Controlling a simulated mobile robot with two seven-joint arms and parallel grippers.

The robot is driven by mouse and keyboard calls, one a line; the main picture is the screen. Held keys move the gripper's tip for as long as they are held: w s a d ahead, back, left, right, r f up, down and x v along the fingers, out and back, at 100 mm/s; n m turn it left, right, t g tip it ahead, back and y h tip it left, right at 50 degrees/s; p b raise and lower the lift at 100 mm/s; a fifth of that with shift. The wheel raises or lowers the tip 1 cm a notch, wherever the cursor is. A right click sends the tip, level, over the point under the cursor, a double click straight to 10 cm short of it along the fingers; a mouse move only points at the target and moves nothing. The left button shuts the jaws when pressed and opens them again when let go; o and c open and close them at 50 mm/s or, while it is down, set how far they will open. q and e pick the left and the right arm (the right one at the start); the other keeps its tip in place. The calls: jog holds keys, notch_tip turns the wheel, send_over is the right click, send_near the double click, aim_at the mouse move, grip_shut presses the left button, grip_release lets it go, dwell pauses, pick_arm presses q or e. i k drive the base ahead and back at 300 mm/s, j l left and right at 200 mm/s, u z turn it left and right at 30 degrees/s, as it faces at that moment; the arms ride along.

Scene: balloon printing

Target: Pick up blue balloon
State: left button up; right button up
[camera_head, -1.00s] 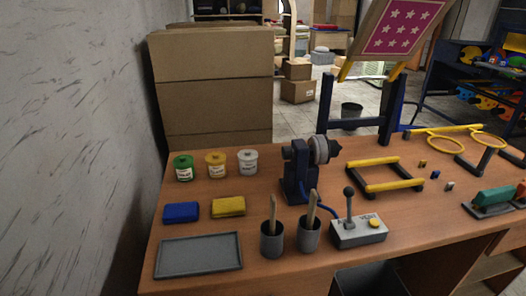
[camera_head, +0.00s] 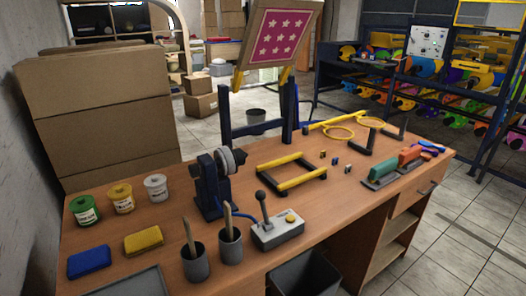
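No thing here is clearly a blue balloon. A small flat blue item (camera_head: 432,146) lies at the right end of the wooden table (camera_head: 330,205), near some red items. It is too small to tell whether it is a balloon. Neither of my grippers is in view.
The table holds a blue sponge (camera_head: 89,262), a yellow sponge (camera_head: 144,241), paint jars (camera_head: 121,198), cups with sticks, a joystick box (camera_head: 278,231), a dark machine (camera_head: 211,187) and a yellow-barred frame (camera_head: 292,178). A shelf rack (camera_head: 400,85) stands behind right. Floor right is clear.

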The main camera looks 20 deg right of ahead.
aim_at(431, 145)
jog(key=z, duration=2.35)
jog(key=i, duration=5.3)
